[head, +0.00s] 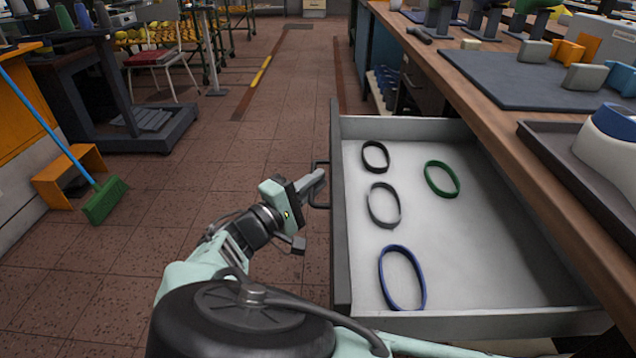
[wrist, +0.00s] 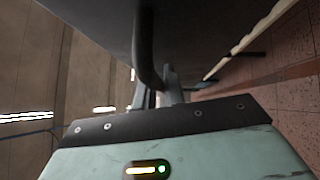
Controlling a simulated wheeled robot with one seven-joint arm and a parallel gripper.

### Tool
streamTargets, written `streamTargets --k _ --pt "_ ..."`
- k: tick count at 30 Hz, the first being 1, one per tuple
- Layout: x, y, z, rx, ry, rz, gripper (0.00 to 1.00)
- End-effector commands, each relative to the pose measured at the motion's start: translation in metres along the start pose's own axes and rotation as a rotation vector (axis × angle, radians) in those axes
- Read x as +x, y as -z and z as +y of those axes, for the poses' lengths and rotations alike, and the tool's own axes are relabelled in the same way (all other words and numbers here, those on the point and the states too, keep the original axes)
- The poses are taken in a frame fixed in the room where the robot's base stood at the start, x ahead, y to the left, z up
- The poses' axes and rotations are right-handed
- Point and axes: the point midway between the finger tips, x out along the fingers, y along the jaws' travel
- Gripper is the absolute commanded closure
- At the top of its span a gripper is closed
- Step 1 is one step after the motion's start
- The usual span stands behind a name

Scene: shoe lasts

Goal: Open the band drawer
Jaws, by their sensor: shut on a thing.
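The band drawer (head: 460,225) stands pulled out from under the workbench, its light inside showing. Several bands lie flat in it: a black one (head: 364,158), a grey one (head: 371,205), a green one (head: 457,188) and a blue one (head: 424,290). A dark bar handle (head: 320,186) sits on the drawer's front, at its left in the head view. My gripper (head: 316,184) is shut on the handle. In the wrist view the handle (wrist: 148,50) runs down to the fingers (wrist: 158,92), beside the dark drawer front (wrist: 95,22). The fingertips are partly hidden.
The workbench (head: 490,90) runs along the right, with a dark mat (head: 540,82) and a tray (head: 560,150) on it. Open tiled floor (head: 230,150) lies left of the drawer.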

Motion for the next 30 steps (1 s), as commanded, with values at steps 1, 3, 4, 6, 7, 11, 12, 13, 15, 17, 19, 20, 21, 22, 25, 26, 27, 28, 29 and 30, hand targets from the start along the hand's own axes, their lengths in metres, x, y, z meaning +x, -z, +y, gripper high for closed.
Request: streamTargets --k 1,3,4,6,7,11,12,13,15,17,19,20,21,22,25,26,27,28,29,30 --pt "-0.001 0.000 -0.002 -0.001 0.003 0.002 1.00" --pt "-0.001 0.001 -0.002 -0.001 0.003 0.002 1.00" --pt "-0.001 0.001 -0.002 -0.001 0.003 0.002 1.00" --pt "-0.001 0.001 -0.002 -0.001 0.003 0.002 1.00" --pt "-0.001 0.001 -0.002 -0.001 0.003 0.002 1.00" --pt "-0.001 0.001 -0.002 -0.001 0.003 0.002 1.00" --pt "-0.001 0.001 -0.002 -0.001 0.003 0.002 1.00" --pt "-0.001 0.001 -0.002 -0.001 0.003 0.002 1.00" --pt "-0.001 0.001 -0.002 -0.001 0.003 0.002 0.80" --pt "-0.001 0.001 -0.002 -0.001 0.002 0.002 0.80" --pt "-0.001 0.001 -0.001 -0.001 0.002 0.001 0.80" --pt "-0.001 0.001 -0.001 -0.001 0.001 0.001 0.80" --pt "-0.001 0.001 -0.001 -0.001 0.001 0.001 0.80" --pt "-0.001 0.001 -0.001 -0.001 0.001 0.001 0.80" --pt "-0.003 0.001 -0.001 0.000 0.001 0.002 0.80" --pt "-0.004 0.001 -0.001 0.000 0.001 0.002 0.80" --pt "-0.008 0.001 -0.001 0.000 0.001 0.003 0.80" --pt "-0.011 0.001 -0.001 0.000 0.001 0.003 0.80" --pt "-0.015 0.001 -0.001 0.000 0.000 0.003 0.80" --pt "-0.022 0.001 -0.001 -0.001 0.001 0.004 0.80"
